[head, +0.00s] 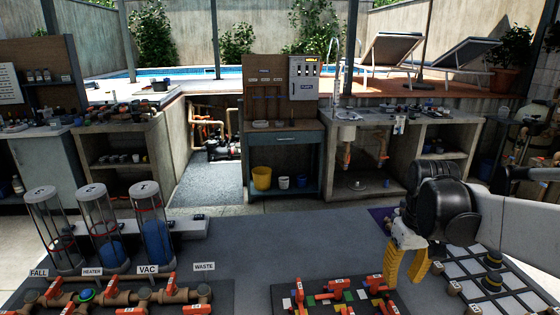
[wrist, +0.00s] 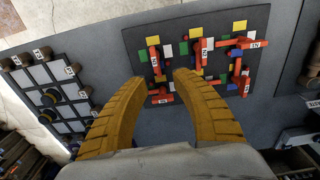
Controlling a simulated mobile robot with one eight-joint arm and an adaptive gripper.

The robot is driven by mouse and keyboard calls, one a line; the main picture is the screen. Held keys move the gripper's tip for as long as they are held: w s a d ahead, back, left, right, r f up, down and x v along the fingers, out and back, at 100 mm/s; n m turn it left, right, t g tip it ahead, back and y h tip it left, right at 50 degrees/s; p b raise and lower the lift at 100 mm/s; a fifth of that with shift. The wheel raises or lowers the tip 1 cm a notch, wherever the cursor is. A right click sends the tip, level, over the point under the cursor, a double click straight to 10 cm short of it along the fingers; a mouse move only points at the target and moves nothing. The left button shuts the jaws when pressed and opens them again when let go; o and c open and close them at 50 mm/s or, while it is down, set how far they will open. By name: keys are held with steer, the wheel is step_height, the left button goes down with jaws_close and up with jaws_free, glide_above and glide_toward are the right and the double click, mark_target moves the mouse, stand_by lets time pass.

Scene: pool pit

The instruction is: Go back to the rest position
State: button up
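My gripper (head: 405,262) shows at the right in the head view, with ribbed yellow fingers pointing down above the grey worktop (head: 240,250). In the wrist view its two fingers (wrist: 155,75) are spread apart with nothing between them, so it is open and empty. Below and beyond the fingertips is a dark board with red valve handles (wrist: 205,50) and coloured squares. The same board (head: 335,297) lies at the front of the worktop in the head view. My arm comes in from the right edge. I cannot judge the exact height of the fingertips above the worktop.
A white-tiled grid board (head: 510,290) with dark and yellow pieces lies right of the gripper. At left stand clear cylinders (head: 108,225) behind a brown pipe manifold (head: 140,295) with red handles. The worktop's middle is clear. Benches and a blue cabinet (head: 285,165) stand farther back.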

steer(key=s+a+t, duration=0.6)
steer(key=s+a, duration=0.4)
steer(key=a, duration=0.2)
steer(key=shift+a+r+m, duration=0.2)
steer(key=shift+r+m, duration=0.1)
steer(key=shift+r, duration=0.1)
steer(key=shift+s, duration=0.1)
